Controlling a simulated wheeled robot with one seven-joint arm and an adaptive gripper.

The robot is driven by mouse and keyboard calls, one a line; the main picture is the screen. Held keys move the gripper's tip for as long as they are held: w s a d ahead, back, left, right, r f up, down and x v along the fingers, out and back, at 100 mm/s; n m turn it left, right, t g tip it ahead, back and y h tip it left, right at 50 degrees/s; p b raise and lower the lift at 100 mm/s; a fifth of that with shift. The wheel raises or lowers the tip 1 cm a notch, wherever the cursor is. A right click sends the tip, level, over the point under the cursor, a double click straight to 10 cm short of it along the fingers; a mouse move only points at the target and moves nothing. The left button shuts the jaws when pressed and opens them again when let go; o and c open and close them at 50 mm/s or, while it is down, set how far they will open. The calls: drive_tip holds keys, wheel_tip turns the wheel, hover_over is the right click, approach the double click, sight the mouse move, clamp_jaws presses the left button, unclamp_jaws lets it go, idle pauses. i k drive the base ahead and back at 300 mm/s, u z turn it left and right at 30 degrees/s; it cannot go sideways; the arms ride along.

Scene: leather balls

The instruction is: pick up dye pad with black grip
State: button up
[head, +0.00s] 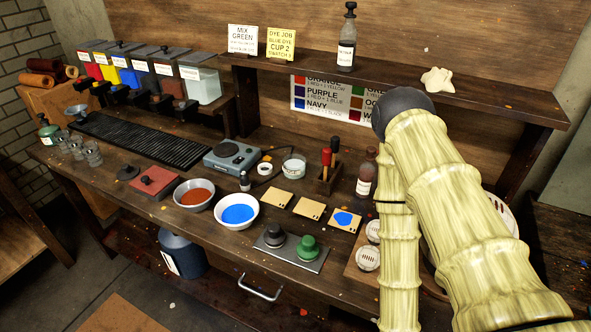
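A round pad with a black grip (275,236) sits on a flat grey metal plate (309,264) near the bench's front edge. A similar pad with a green grip (307,248) stands just right of it on the same plate. A smaller dark knobbed piece (128,172) lies farther left, beside a red pad (155,182); I cannot tell exactly what it is. My bamboo-patterned arm fills the right side, and its lower part runs out of the bottom edge. My gripper is not in view.
Bowls of blue dye (239,214) and reddish-brown dye (194,195) stand behind and left of the plate. Swatch cards (309,208) lie behind it. A bottle (366,175) and tool holder (328,180) stand farther back. A drawer handle (262,289) projects below the bench front.

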sight(275, 238)
drive_tip(key=u, duration=0.65)
drive_tip(key=k, duration=0.6)
drive_tip(key=u, duration=0.75)
drive_tip(key=k, duration=0.5)
drive_tip(key=z, duration=0.15)
drive_tip(key=i, duration=0.5)
